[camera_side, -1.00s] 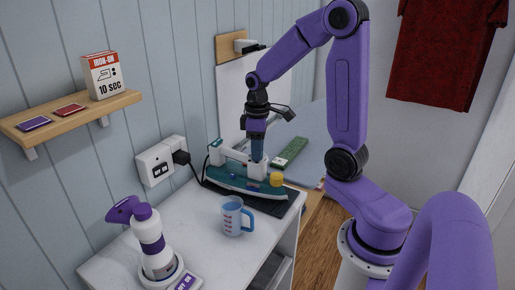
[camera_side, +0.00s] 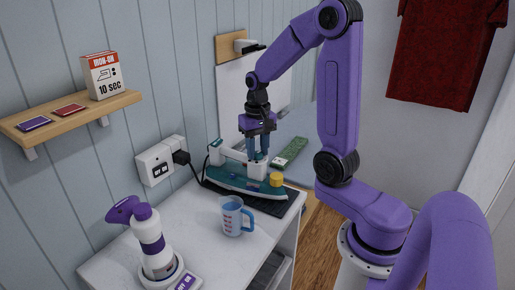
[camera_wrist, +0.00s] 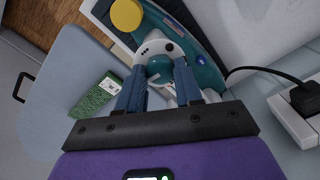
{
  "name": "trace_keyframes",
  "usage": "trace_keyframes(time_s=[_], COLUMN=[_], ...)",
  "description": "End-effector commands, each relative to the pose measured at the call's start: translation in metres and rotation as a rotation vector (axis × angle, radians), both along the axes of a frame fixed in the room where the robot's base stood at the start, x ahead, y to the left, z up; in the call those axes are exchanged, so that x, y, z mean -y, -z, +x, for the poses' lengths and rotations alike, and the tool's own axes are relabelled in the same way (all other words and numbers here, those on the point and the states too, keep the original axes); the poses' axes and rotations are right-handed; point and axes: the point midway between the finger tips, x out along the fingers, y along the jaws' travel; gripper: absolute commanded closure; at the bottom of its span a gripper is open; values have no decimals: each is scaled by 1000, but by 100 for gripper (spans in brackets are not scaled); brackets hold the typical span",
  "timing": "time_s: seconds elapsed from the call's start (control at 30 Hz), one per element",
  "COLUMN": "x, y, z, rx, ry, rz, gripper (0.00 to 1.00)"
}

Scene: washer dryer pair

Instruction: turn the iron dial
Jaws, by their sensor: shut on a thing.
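The iron (camera_side: 232,182) has a teal body and a white handle and lies on a dark rest (camera_side: 284,208) on the white cabinet top. In the wrist view its white part (camera_wrist: 148,48) carries a round teal dial (camera_wrist: 160,70). My gripper (camera_side: 257,162) points down over the iron's right part. In the wrist view its two blue fingers (camera_wrist: 160,80) stand on either side of the dial, shut on it. The fingers partly hide the dial's sides, and the side view does not show it clearly. A yellow knob (camera_side: 277,180) sits beside the fingers, apart from them.
A blue measuring cup (camera_side: 232,217) and a purple-and-white spray bottle (camera_side: 150,240) stand in front. A plug and cord (camera_side: 182,157) run from the wall socket to the left. A green box (camera_side: 289,152) lies on the blue-grey board (camera_side: 310,135) behind.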

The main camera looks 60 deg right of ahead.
Motion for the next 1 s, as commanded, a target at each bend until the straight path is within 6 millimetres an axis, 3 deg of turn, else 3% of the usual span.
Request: trace_keyframes(time_s=[0.5,1.0], x=[0,0], y=[-1,-1], z=[1,1], rx=[4,4], ry=[321,373], rz=[0,-1], gripper=[95,95])
